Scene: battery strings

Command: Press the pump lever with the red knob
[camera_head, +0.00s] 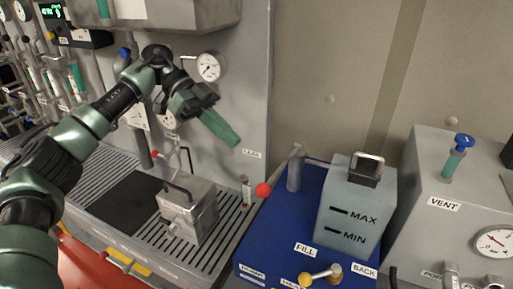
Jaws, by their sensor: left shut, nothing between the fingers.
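The red knob (263,190) shows at the left edge of the blue pump base (262,238), near a grey upright cylinder (295,172). A translucent tank (352,215) marked MAX and MIN stands on the base. My left gripper (233,139) is shut and empty, its green fingers pointing down and right. In the picture it is above and to the left of the red knob, apart from it. My right gripper is not in view.
A grey metal box with a handle (187,212) stands on the slotted tray (125,245) left of the pump. A brass valve with a yellow knob (306,280) is at the front. A grey VENT tank (430,235) with a blue valve stands right.

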